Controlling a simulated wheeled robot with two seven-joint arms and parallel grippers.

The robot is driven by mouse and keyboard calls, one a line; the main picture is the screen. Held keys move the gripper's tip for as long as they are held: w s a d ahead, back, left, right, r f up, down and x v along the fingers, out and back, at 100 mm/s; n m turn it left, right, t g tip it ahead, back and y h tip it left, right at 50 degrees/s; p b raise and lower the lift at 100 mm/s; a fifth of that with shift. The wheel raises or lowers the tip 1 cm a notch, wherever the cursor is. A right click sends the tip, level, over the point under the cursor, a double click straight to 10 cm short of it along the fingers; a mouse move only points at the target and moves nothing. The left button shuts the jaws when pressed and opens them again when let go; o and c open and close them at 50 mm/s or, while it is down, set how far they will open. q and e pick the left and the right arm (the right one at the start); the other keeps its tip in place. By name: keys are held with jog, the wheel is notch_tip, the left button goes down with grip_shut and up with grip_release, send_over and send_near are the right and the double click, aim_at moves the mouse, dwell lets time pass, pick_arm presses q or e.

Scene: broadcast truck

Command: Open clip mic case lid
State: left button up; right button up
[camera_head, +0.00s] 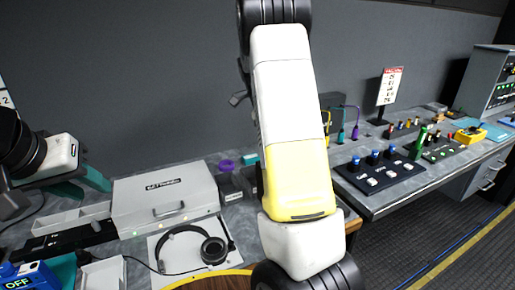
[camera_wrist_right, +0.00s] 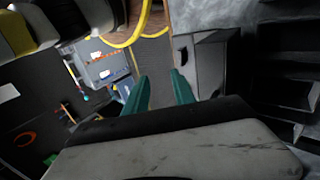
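A light grey case (camera_head: 168,200) with a dark label and a front handle lies on the left desk in the head view. It looks like the clip mic case, though I cannot read the label. Its lid looks shut. My left gripper (camera_head: 82,186), with teal fingers, is just left of the case's back left corner. Its fingers are apart and nothing shows between them. My right gripper (camera_wrist_right: 160,90) shows in the right wrist view with its teal fingers apart and empty. In the head view my right arm crosses the middle and its gripper is out of view.
Headphones (camera_head: 197,246) lie in front of the case. White trays (camera_head: 72,219) and a blue device (camera_head: 28,277) are at the left. A purple roll (camera_head: 226,165) is right of the case. A button panel (camera_head: 379,174) stands on the right desk.

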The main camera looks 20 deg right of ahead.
jog(key=s+a, duration=0.1)
jog(key=s, duration=0.1)
jog(key=s+a, duration=0.1)
jog(key=shift+s+a+r, duration=0.1)
jog(key=shift+s+r, duration=0.1)
jog(key=shift+s, duration=0.15)
